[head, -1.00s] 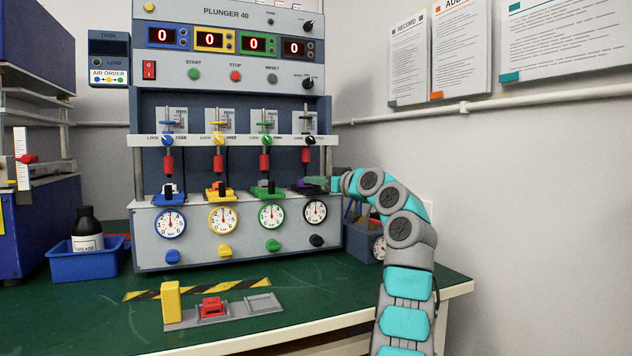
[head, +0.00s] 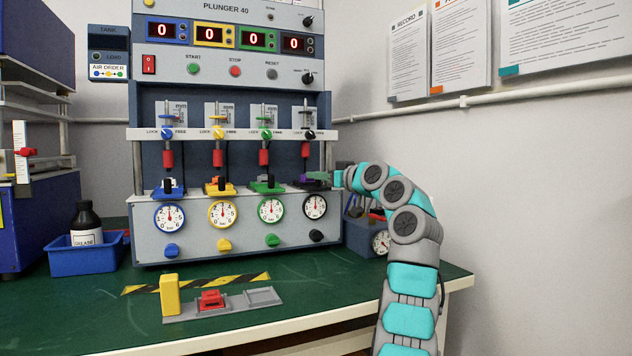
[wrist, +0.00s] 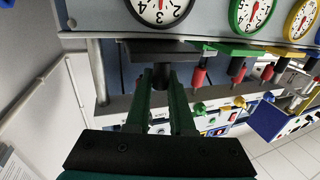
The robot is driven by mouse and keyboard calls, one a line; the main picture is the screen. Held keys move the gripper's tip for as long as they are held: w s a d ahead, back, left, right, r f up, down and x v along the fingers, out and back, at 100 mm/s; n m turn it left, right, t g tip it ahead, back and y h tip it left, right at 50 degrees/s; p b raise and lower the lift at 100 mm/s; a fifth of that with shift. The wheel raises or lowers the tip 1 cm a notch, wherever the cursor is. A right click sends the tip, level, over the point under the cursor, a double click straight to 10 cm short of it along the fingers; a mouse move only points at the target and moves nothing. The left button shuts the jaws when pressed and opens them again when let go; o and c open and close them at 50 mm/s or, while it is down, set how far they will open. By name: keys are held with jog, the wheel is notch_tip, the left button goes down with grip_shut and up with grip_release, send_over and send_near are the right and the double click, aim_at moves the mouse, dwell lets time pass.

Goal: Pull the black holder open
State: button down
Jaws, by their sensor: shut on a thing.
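The black holder (head: 307,185) is at the right end of the row of coloured holders on the Plunger 40 machine, above the black-rimmed gauge. My gripper (head: 322,177) reaches it from the right. In the wrist view, which looks upside down, the black holder (wrist: 158,47) is a dark plate below the gauge face. My gripper's two dark green fingers (wrist: 163,80) are shut around the holder's dark upright part, just in front of the plate. The fingers hide part of it. How far the holder is open is too small to tell.
Blue, yellow and green holders (head: 267,186) sit to the left, with red plungers (head: 264,153) hanging above. A metal post (wrist: 97,70) stands close to my fingers.

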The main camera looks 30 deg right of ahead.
jog(key=s+b, duration=0.5)
jog(key=s, duration=0.3)
jog(key=shift+a+b, duration=0.25)
jog(key=shift+b, duration=0.15)
jog(key=c, duration=0.8)
grip_release()
jog(key=shift+s, duration=0.1)
jog(key=v, duration=0.7)
jog(key=shift+s+d+b, duration=0.1)
jog(key=shift+s+b, duration=0.2)
jog(key=shift+b, duration=0.1)
